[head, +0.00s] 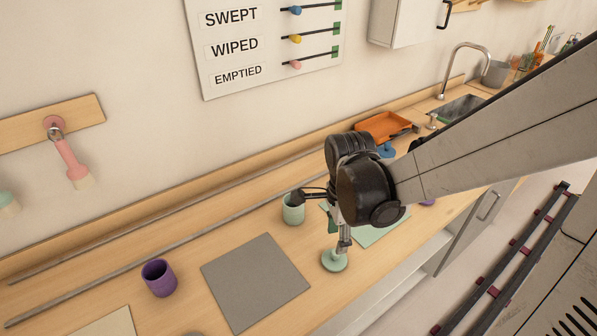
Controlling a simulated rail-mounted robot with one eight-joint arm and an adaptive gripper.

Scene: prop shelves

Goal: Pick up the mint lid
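The mint lid (334,262) is a flat round disc on the wooden counter, right of the grey mat. My gripper (343,243) points down directly over it, with its tip at the middle of the lid. The fingers overlap in this view, so I cannot tell whether they are closed on a knob or only near it. The lid looks level and at or very near the counter. A mint cup (293,212) stands upright to the upper left, with a dark part of my gripper overlapping its rim in the picture.
A purple cup (158,279) stands left of the grey mat (255,280). A pale green mat (375,236) lies partly behind my arm. A blue object (387,151) and an orange tray (380,126) are farther back, before the sink (462,108). The counter's front edge is close to the lid.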

